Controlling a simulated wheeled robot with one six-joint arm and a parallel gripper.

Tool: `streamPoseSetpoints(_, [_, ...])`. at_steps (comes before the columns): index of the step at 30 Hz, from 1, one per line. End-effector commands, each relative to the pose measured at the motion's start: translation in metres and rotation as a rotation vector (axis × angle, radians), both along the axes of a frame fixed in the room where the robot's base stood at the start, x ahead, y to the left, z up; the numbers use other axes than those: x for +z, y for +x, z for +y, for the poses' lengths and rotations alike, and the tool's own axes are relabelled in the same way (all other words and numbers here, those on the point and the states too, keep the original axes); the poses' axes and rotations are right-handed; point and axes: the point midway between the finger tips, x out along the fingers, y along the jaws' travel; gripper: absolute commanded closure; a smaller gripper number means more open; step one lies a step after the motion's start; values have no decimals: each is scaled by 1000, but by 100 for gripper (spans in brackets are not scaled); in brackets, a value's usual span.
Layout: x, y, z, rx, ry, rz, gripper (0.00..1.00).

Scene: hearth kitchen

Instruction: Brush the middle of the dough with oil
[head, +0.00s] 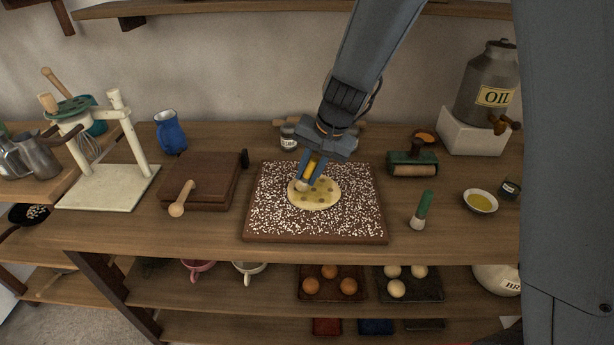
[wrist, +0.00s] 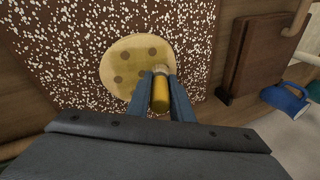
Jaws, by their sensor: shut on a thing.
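The dough (head: 322,194) is a flat, pale yellow round with several darker spots, lying on a brown board (head: 262,227) speckled with white. It also shows in the wrist view (wrist: 122,62). My gripper (head: 310,168) is shut on a brush with a yellow handle (wrist: 160,96) and pale bristles. The brush tip is over the dough's upper left part in the head view and its lower right edge in the wrist view. I cannot tell whether the bristles touch. A small bowl of yellow oil (head: 480,201) stands at the right.
An oil can (head: 484,92) stands on a white block at the back right.

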Motion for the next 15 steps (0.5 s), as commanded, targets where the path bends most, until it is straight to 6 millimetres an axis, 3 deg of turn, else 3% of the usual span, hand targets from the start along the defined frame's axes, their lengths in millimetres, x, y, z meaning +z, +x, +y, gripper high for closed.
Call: streamPoseSetpoints(15, [-1, 33, -4, 0, 0, 0, 100])
